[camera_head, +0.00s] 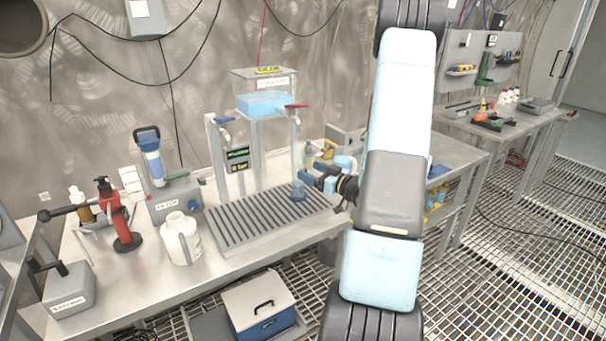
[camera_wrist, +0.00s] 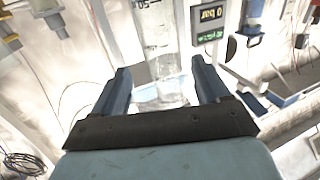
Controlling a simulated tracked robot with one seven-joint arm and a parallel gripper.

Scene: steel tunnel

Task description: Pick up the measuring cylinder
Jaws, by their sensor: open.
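The clear measuring cylinder (camera_wrist: 157,38) stands ahead of my gripper in the wrist view, with printed marks on its wall. Its lower part shows between the two fingers, with a gap on each side. My gripper (camera_wrist: 161,82) is open, and I see nothing held in it. In the head view my gripper (camera_head: 312,181) is low over the right end of the slatted drain tray (camera_head: 240,230). A small bluish clear vessel (camera_head: 299,191) is at its tips there, likely the cylinder, partly hidden. Whether the fingers touch it I cannot tell.
A stand with a clear water tank (camera_head: 262,104), taps and a small display (camera_head: 237,153) rises behind the tray. A lidded box (camera_head: 260,305) sits below the bench.

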